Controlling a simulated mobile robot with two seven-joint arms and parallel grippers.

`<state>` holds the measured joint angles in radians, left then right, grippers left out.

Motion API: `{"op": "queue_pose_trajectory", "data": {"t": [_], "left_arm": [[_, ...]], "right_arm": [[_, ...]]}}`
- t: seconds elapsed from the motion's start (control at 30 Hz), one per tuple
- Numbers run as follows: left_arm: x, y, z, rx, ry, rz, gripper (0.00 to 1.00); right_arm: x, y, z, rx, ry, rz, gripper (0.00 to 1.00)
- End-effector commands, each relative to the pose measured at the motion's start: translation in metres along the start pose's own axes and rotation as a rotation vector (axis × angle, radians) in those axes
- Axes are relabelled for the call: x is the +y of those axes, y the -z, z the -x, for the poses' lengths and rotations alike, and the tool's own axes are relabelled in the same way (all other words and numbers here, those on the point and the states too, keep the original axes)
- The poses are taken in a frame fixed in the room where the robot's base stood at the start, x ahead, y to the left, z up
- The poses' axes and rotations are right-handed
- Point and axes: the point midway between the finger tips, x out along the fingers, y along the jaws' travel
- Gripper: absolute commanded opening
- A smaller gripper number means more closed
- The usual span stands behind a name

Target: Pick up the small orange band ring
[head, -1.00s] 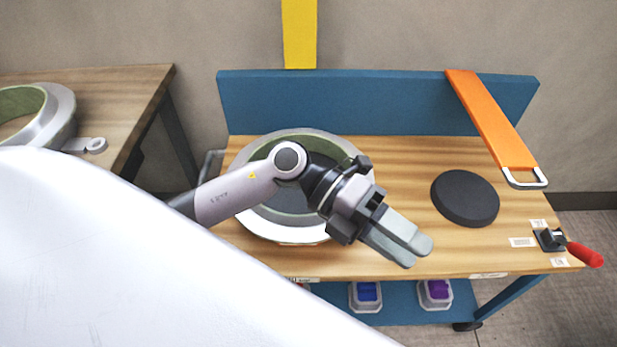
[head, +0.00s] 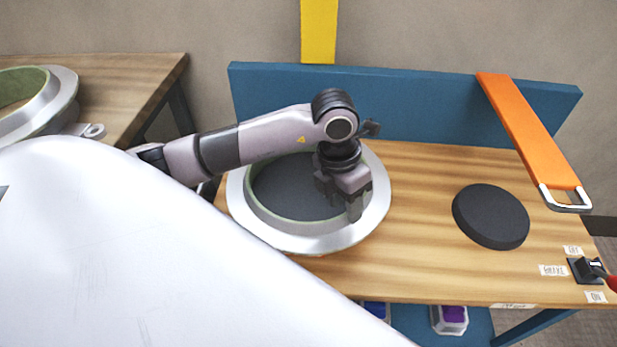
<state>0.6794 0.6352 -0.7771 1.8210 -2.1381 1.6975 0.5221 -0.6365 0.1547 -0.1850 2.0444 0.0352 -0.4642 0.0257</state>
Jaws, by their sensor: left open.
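An orange band (head: 525,130) hangs over the top of the blue back panel and slopes down toward the bench at the right. A silver metal ring (head: 567,203) is fixed at its lower end. I see no separate small orange ring. My left gripper (head: 355,212) is open, points down and holds nothing. It is over the right side of the round mould (head: 247,215), which has a silver flange, a green rim and a dark inside. It is well to the left of the orange band. I cannot tell whether the fingertips touch the mould. My right gripper is not in view.
A black disc (head: 491,216) lies on the wooden bench (head: 420,265) between mould and band. The blue panel (head: 420,105) stands along the back. A labelled switch (head: 588,270) is at the right front corner. A yellow strip (head: 319,30) hangs behind. Another mould (head: 60,100) sits at the left.

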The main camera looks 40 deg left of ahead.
Motion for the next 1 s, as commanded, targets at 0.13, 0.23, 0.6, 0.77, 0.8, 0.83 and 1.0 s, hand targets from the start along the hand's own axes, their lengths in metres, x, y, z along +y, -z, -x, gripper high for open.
{"op": "queue_pose_trajectory", "data": {"t": [0.13,0.23,0.6,0.77,0.8,0.83,1.0], "left_arm": [[0.0002,0.0003,-0.0130,0.000,0.000,0.001,0.43],[0.0002,0.0001,-0.0139,-0.001,0.000,0.000,0.43],[0.0000,0.0001,-0.0133,-0.001,0.001,0.000,0.00],[0.0005,0.0004,-0.0132,0.000,0.000,0.002,0.00],[0.0006,0.0005,-0.0132,0.001,-0.001,0.003,0.00],[0.0006,0.0005,-0.0132,0.001,-0.001,0.003,0.00],[0.0010,0.0009,-0.0131,0.003,-0.002,0.005,0.00]], "right_arm": [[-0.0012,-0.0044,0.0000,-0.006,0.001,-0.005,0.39],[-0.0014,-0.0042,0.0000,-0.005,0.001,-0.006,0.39],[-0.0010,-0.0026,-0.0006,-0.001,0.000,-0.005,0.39],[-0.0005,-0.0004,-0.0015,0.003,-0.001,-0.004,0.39],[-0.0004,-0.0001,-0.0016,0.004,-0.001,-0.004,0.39],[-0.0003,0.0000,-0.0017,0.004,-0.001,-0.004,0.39],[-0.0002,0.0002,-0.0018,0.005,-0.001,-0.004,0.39]]}}
